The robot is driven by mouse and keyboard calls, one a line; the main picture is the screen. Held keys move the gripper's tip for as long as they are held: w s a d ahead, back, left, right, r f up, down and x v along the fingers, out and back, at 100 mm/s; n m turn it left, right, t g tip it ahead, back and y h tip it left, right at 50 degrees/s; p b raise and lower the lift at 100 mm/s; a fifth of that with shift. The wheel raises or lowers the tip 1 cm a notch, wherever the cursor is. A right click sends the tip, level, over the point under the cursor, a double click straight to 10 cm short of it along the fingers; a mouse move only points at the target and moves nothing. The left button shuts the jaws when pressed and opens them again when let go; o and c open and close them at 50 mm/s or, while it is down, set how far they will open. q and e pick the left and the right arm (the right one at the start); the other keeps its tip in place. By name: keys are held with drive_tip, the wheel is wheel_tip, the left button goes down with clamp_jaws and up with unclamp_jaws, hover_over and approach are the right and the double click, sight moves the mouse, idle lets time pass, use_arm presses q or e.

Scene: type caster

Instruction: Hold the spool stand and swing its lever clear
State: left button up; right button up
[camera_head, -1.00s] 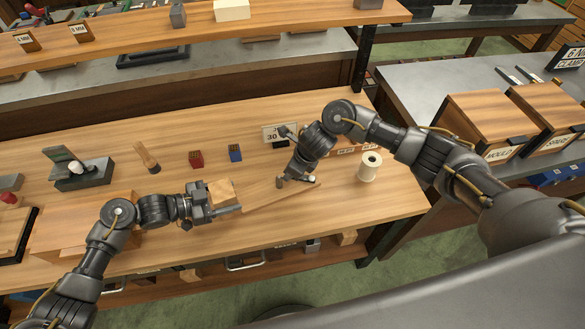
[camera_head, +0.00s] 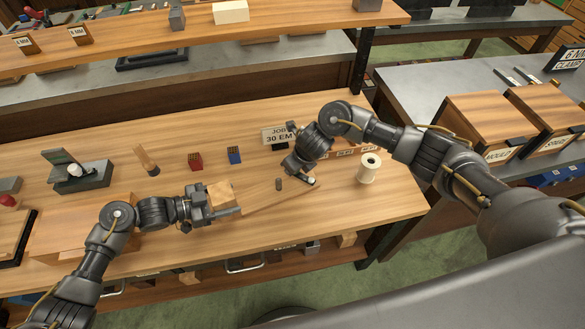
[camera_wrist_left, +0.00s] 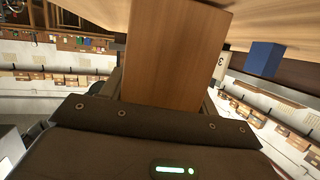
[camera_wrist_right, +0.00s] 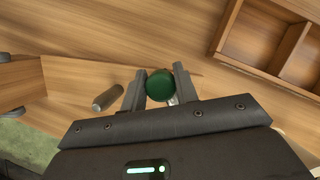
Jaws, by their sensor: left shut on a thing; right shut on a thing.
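The spool stand is a flat wooden board (camera_head: 262,197) with a wooden block (camera_head: 220,193) at its left end and a short dark peg (camera_head: 279,183) standing up from it. My left gripper (camera_head: 222,203) is shut on the block, which fills the left wrist view (camera_wrist_left: 178,55). My right gripper (camera_head: 305,174) is low over the board's right end, to the right of the peg. In the right wrist view it is shut on a round green knob (camera_wrist_right: 159,86), seemingly the lever's. The peg (camera_wrist_right: 107,98) is outside the fingers. The lever's arm is mostly hidden.
A white spool (camera_head: 369,167) stands right of the board. A job card (camera_head: 278,135) stands behind my right gripper. Red (camera_head: 195,161) and blue (camera_head: 234,154) small blocks stand behind the stand. The bench in front of the board is clear.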

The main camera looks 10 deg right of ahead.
drive_tip(key=d+m, duration=0.1)
drive_tip(key=m, duration=0.1)
drive_tip(key=w+m+h, duration=0.1)
drive_tip(key=shift+w+d+m, duration=0.15)
drive_tip(key=shift+d+m, duration=0.2)
drive_tip(key=shift+m, duration=0.05)
drive_tip(key=shift+w+d+r+m+t+h, duration=0.1)
drive_tip(key=shift+d+m+h, duration=0.2)
drive_tip(key=shift+m, duration=0.4)
drive_tip(key=shift+w+d+f+m+t+h, duration=0.1)
drive_tip(key=shift+d+m+h, duration=0.25)
drive_tip(key=shift+m, duration=0.35)
drive_tip(key=shift+w+d+r+m+t+h, duration=0.15)
drive_tip(key=shift+d+m, duration=0.25)
drive_tip(key=shift+m, duration=0.3)
drive_tip(key=o, duration=0.6)
drive_tip(key=shift+o, duration=0.2)
drive_tip(key=shift+s, duration=0.1)
drive_tip(key=v, duration=0.3)
drive_tip(key=shift+a+r, duration=0.1)
drive_tip(key=shift+r, duration=0.3)
drive_tip(key=shift+s+d+r, duration=0.2)
drive_tip(key=shift+s+r, duration=0.1)
drive_tip(key=shift+r, duration=0.3)
wheel_tip(320, 180, up, 6)
hover_over(307, 178)
drive_tip(key=shift+w+r, duration=0.1)
